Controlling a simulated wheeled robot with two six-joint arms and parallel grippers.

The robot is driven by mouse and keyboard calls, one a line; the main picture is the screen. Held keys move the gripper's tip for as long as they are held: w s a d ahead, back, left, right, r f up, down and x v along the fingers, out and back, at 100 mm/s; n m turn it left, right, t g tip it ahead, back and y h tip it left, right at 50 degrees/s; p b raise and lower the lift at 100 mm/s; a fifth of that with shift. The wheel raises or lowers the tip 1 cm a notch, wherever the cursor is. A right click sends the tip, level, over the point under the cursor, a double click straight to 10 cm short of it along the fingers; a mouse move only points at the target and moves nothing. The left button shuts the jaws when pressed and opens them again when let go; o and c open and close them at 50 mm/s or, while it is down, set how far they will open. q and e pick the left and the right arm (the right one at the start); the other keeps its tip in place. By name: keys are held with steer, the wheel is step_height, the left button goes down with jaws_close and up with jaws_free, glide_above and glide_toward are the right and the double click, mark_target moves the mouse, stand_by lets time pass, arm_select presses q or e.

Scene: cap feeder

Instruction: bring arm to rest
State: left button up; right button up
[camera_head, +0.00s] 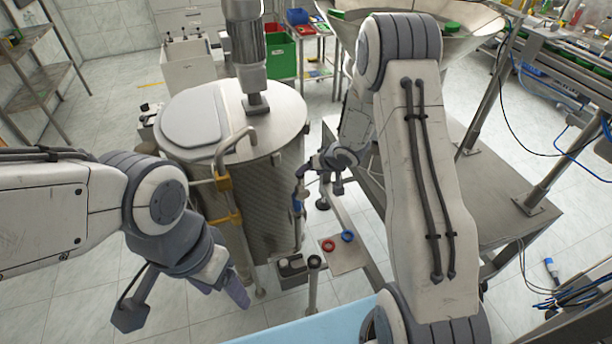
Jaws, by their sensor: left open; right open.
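My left arm comes in from the left, and its gripper (184,302) hangs low at the lower left, with its two fingers spread wide and nothing between them. My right arm rises from the bottom right, bends at the top and reaches down and away. Its gripper (318,196) is open and looks empty, in front of the right side of the steel tank (272,200) in the picture. I cannot tell whether it touches anything there. A small metal plate (350,259) with a red ring and a blue ring lies below the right gripper in the picture.
A steel table (494,205) stands right of my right arm. The hopper (471,25) holding green caps is behind that arm. A conveyor (560,62) runs at the upper right. A light blue surface (310,328) is at the bottom edge. A shelf rack (40,95) stands far left.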

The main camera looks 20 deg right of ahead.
steer(key=shift+v, duration=0.85)
